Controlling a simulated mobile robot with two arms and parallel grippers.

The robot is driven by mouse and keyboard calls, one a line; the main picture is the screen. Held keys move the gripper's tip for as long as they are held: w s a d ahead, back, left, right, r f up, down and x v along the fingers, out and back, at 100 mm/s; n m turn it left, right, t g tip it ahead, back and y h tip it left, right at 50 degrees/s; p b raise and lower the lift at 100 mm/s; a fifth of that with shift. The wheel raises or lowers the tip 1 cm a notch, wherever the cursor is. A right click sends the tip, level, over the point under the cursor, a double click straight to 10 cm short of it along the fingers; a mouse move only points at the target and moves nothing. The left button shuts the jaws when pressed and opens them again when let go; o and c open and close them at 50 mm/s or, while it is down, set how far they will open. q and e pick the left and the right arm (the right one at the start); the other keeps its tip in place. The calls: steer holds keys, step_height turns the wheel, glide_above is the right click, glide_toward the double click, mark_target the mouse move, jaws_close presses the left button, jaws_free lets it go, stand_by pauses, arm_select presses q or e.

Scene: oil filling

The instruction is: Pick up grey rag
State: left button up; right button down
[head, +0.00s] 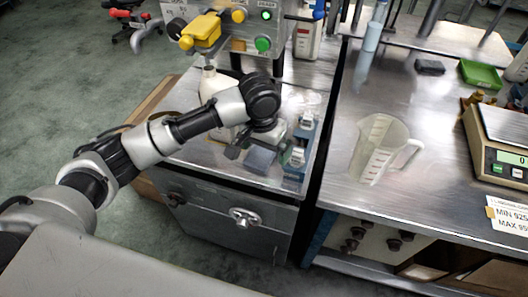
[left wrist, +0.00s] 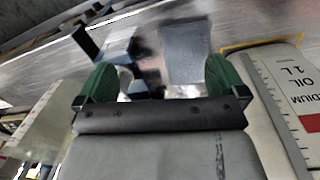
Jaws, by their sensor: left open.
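The grey rag (head: 260,159) is a small blue-grey square on the metal table, just in front of my left gripper in the head view. In the left wrist view the rag (left wrist: 186,48) lies beyond the fingers, nearer the right finger. My left gripper (head: 249,144) hovers low over the table beside the rag. In the left wrist view the green fingers of this gripper (left wrist: 160,78) are spread with nothing held between them. I cannot tell the exact height above the rag. My right gripper is not in view.
A blue-and-grey fixture (head: 299,143) stands close right of the rag. A white oil bottle (head: 213,82) stands behind my left arm; an oil container (left wrist: 290,95) is close at right in the wrist view. A measuring jug (head: 379,148) and scale (head: 500,150) are on the right table.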

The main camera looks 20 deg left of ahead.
mark_target(257, 160)
arm_select(q)
steer(key=shift+n+y, duration=0.4)
steer(key=shift+n, duration=0.2)
steer(key=a+f, duration=0.1)
steer(key=f, duration=0.1)
steer(key=w+f, duration=0.1)
steer(key=f, duration=0.2)
steer(key=w+a+f, duration=0.1)
steer(key=f, duration=0.2)
steer(key=shift+a, duration=0.35)
steer(key=c, duration=1)
steer(key=shift+o, duration=0.2)
step_height(257, 160, up, 10)
